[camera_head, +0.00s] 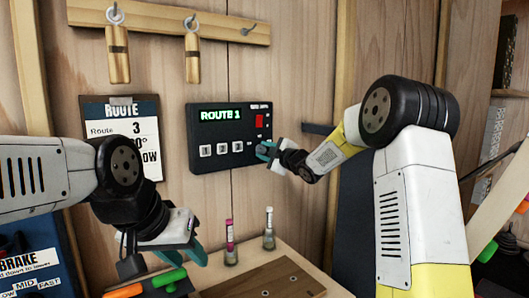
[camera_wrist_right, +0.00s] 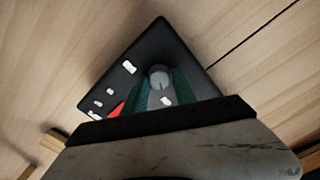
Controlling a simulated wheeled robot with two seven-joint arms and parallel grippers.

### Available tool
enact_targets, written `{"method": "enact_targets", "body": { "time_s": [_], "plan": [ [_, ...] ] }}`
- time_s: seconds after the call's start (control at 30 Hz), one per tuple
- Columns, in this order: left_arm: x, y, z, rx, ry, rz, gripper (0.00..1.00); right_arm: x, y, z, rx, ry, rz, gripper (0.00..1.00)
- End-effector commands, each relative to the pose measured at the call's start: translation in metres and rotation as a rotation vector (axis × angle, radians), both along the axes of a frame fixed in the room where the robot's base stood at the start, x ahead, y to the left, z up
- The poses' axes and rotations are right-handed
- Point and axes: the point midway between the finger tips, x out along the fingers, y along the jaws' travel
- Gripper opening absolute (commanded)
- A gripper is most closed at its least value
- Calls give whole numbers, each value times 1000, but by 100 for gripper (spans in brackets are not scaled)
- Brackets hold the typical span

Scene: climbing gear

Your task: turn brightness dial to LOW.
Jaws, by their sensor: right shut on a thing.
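The black control panel (camera_head: 215,167) hangs on the wooden wall, with a lit green "ROUTE 1" display, a row of white numbered buttons and a red button (camera_head: 260,120). My right gripper (camera_head: 266,151) is at its lower right corner. In the right wrist view, the teal fingers are shut on a round grey dial (camera_wrist_right: 158,75), one on each side. My left gripper (camera_head: 186,254) looks open and empty, low in front of the wall, away from the panel.
A route card (camera_head: 123,129) on a clipboard shows "Route 3" and a partly hidden "LOW". Two wooden-handled pieces (camera_head: 193,58) hang above. Two small bottles (camera_head: 268,238) stand on the wooden bench (camera_head: 291,249) below. A brake board (camera_head: 35,262) with coloured handles is at lower left.

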Motion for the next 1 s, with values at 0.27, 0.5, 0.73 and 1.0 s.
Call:
{"method": "enact_targets", "body": {
  "time_s": [0.27,0.5,0.73,1.0],
  "plan": [
    [0,0,0,0,0,0,36,0,0,-2,-2,3,0,54],
    [0,0,0,0,0,0,36,0,0,-1,0,2,0,54],
    [0,0,0,0,0,0,36,-15,-11,0,0,1,-2,54],
    [0,0,0,0,0,0,36,-52,-36,0,-1,2,-1,54]
  ]
}}
